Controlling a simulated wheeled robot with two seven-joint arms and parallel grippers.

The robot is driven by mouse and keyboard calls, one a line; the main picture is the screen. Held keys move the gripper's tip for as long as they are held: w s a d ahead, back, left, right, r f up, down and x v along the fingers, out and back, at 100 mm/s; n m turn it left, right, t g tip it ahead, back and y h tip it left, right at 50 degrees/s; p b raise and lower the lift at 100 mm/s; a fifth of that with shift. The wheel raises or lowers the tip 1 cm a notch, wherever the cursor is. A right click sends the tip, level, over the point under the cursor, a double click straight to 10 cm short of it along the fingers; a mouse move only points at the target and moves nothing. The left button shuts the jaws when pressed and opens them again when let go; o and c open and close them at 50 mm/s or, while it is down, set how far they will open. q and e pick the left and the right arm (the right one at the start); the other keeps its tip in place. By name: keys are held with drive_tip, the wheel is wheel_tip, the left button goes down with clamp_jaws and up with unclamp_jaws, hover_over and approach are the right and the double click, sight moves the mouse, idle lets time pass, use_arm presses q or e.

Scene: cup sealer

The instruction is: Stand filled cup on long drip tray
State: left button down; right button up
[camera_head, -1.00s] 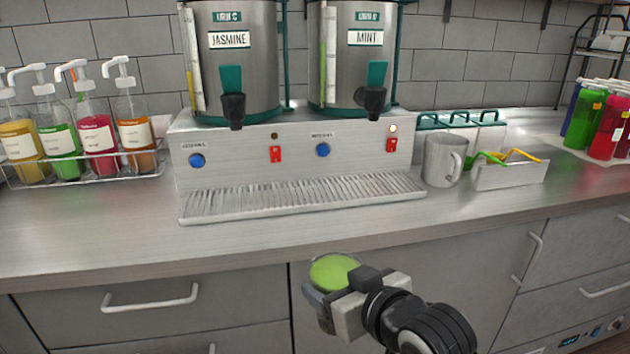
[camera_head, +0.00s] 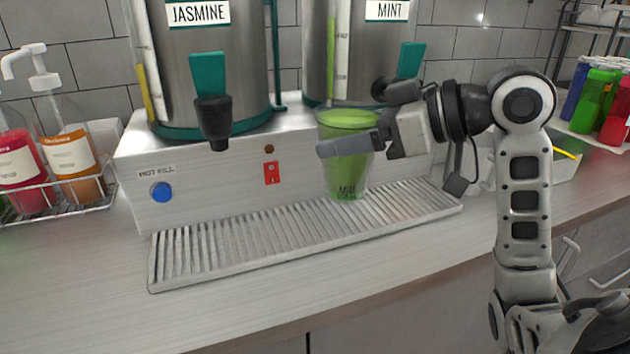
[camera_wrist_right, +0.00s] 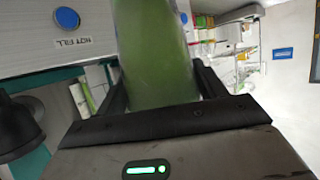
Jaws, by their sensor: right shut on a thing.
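The filled cup (camera_head: 346,172), clear with green liquid, is upright over the right part of the long drip tray (camera_head: 235,245). Its base looks at or just above the slats; I cannot tell whether it touches. My right gripper (camera_head: 347,143) is shut around the cup's upper half, coming in from the right. In the right wrist view the green cup (camera_wrist_right: 155,50) stands between the fingers. The left gripper is not in view.
The jasmine dispenser's black tap (camera_head: 213,118) hangs over the tray to the left of the cup. The mint dispenser (camera_head: 375,55) stands behind the cup. A rack of syrup bottles (camera_head: 70,160) is at the left. The tray's left part is clear.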

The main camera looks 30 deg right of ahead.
drive_tip(key=w+f, duration=0.3)
drive_tip(key=w+d+f, duration=0.1)
drive_tip(key=w+f, duration=0.2)
drive_tip(key=f, duration=0.1)
drive_tip(key=w+f, duration=0.3)
drive_tip(key=shift+w+d+f+p, duration=0.15)
drive_tip(key=shift+d+f+p, duration=0.05)
drive_tip(key=shift+f+p, duration=0.2)
drive_tip(key=shift+f, duration=0.15)
drive_tip(key=o, duration=1)
drive_tip(key=shift+c, duration=0.2)
drive_tip(key=b+v, duration=0.2)
drive_tip(key=v, duration=1)
